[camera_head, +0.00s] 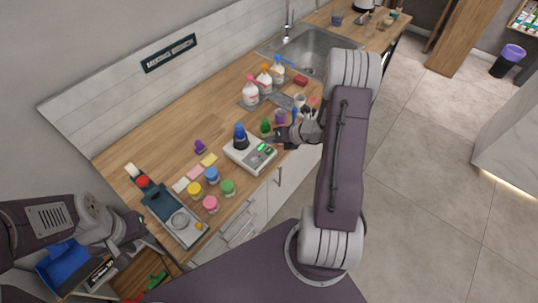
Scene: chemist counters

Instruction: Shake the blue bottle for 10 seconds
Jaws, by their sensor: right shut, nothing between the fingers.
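The device looks like a scale or stirrer. My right gripper (277,137) is shut and empty, just right of the device and apart from the bottle. A small green bottle (265,126) is close to that gripper. My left gripper (133,225) is low at the left, by the counter's near left end, far from the blue bottle. Its fingers are too small and dark to read.
White spray bottles (250,91) stand before the sink (311,50). Bare counter (190,120) lies behind.

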